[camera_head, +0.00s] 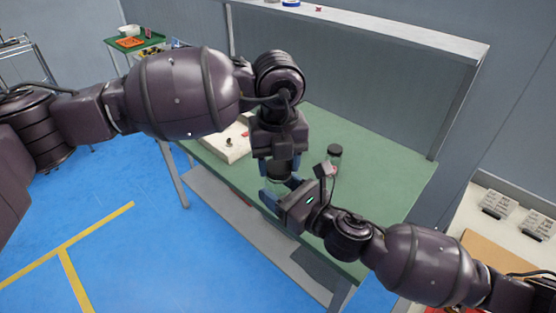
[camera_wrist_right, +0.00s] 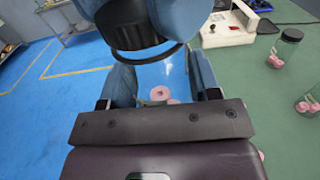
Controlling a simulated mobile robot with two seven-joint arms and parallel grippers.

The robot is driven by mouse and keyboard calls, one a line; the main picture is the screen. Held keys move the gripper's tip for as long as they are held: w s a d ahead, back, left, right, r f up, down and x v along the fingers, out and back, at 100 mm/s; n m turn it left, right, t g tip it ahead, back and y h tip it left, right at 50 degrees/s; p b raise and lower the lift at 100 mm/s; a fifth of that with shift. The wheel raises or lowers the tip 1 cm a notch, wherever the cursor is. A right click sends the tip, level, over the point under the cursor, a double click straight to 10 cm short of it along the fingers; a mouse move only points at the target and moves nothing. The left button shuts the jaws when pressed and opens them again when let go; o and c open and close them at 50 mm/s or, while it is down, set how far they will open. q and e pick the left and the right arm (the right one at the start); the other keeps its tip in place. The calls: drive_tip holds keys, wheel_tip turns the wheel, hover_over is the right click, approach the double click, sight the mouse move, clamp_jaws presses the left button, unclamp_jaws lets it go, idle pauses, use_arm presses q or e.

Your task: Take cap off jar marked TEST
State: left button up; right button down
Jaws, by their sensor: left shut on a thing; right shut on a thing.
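A clear jar (camera_wrist_right: 165,72) with pink ring-like pieces at its bottom stands between the fingers of my right gripper (camera_wrist_right: 163,82), which is shut on it. Above it, the blue fingers of my left gripper (camera_wrist_right: 140,22) are shut on a black cap (camera_wrist_right: 130,32) at the jar's top. I cannot tell whether the cap is apart from the rim. In the head view, my left gripper (camera_head: 279,166) points down over the jar and my right gripper (camera_head: 280,194) reaches it from the lower right. No TEST marking is readable.
Another dark-capped jar (camera_head: 334,153) stands on the green table (camera_head: 390,185), to the right; it shows in the wrist view (camera_wrist_right: 284,48) with pink pieces. A white tray-like unit (camera_head: 225,145) lies at the left. A grey panel (camera_head: 340,90) closes the back.

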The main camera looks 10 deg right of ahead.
use_arm(q)
drive_tip(key=shift+w+a+r, duration=0.1)
drive_tip(key=shift+r, duration=0.1)
drive_tip(key=shift+r, duration=0.7)
drive_tip(key=shift+r, duration=0.2)
